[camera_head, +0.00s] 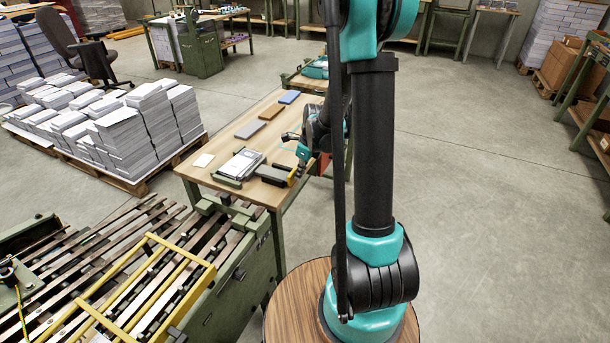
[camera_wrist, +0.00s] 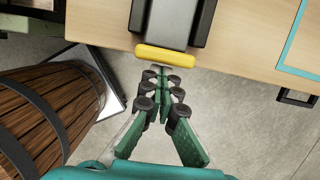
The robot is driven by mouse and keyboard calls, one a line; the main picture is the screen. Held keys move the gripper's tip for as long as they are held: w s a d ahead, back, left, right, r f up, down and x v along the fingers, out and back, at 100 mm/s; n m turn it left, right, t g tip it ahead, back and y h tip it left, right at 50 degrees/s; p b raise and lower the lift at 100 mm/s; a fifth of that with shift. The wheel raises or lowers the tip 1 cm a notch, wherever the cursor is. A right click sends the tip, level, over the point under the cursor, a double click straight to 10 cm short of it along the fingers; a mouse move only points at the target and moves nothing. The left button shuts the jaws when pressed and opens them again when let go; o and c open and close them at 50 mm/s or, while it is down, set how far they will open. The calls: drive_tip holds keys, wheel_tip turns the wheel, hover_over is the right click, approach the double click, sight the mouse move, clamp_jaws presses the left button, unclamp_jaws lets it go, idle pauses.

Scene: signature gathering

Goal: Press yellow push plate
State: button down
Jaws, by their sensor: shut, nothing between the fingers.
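The yellow push plate (camera_wrist: 167,56) is a short rounded bar on the end of a dark grey block (camera_wrist: 168,22) at the table's edge. In the head view, the plate (camera_head: 292,176) is a small yellow patch at the near end of the dark block, partly hidden by my arm. My gripper (camera_wrist: 160,70) is shut and empty. Its fingertips point at the plate's near long side, very close to it; I cannot tell whether they touch.
The wooden table (camera_head: 262,188) also holds a paper stack (camera_head: 241,165) in a green-edged holder and several flat coloured pads (camera_head: 271,113). A slatted conveyor (camera_head: 120,255) stands at the lower left. Paper stacks (camera_head: 150,115) stand on a pallet beyond.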

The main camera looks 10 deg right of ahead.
sight(274, 171)
drive_tip(key=shift+w+a, duration=0.1)
drive_tip(key=shift+w+a, duration=0.6)
drive_tip(key=shift+a, duration=0.2)
drive_tip(key=shift+w+a, duration=0.55)
drive_tip(key=shift+a, duration=0.2)
